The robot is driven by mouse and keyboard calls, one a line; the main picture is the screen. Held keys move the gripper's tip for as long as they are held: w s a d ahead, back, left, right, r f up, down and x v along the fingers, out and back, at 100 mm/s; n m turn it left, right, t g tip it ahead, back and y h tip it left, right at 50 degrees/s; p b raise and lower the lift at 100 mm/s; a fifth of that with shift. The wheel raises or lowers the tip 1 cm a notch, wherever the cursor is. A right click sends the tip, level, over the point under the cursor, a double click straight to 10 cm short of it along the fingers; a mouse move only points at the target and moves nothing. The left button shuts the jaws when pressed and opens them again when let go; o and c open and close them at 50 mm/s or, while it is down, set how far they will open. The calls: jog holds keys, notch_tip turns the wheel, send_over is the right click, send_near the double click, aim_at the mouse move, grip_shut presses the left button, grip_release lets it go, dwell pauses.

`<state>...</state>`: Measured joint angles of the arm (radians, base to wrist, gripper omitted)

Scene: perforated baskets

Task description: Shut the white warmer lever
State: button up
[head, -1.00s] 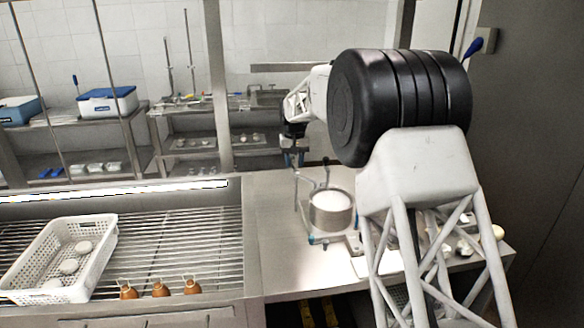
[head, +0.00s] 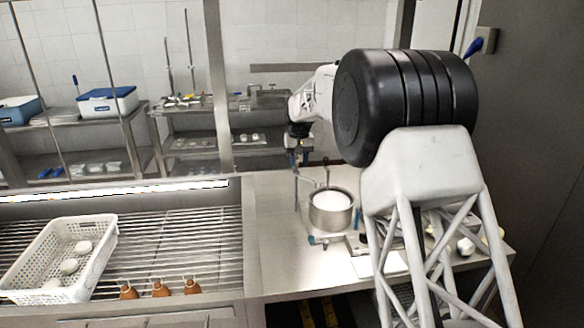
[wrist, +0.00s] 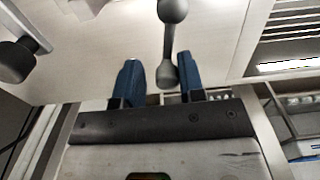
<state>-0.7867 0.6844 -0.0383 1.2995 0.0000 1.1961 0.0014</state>
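A grey lever (wrist: 168,42) with rounded knobs at its ends shows at the top of the wrist view. Its near knob sits between the two blue fingers of my gripper (wrist: 162,82), closer to the right finger. My gripper is open, with a visible gap between the left finger and the knob. In the head view my gripper (head: 294,158) is small and points down behind a round metal pot (head: 331,217) with a white top. Thin upright rods (head: 297,190) stand beside the pot. I cannot tell the lever's exact position in the head view.
A dark rounded knob (wrist: 17,60) is at the left of the wrist view. In the head view, a white perforated basket (head: 100,262) and several brown items (head: 160,289) sit on the left rack. The counter (head: 275,265) left of the pot is clear.

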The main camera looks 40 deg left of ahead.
jog(key=shift+w+d, duration=0.15)
jog(key=shift+d, duration=0.1)
dwell(0.3)
jog(key=shift+w+d, duration=0.15)
jog(key=shift+d, duration=0.7)
jog(key=shift+o, duration=1.2)
jog(key=shift+d, duration=0.2)
notch_tip(320, 180, up, 7)
dwell(0.7)
dwell(0.4)
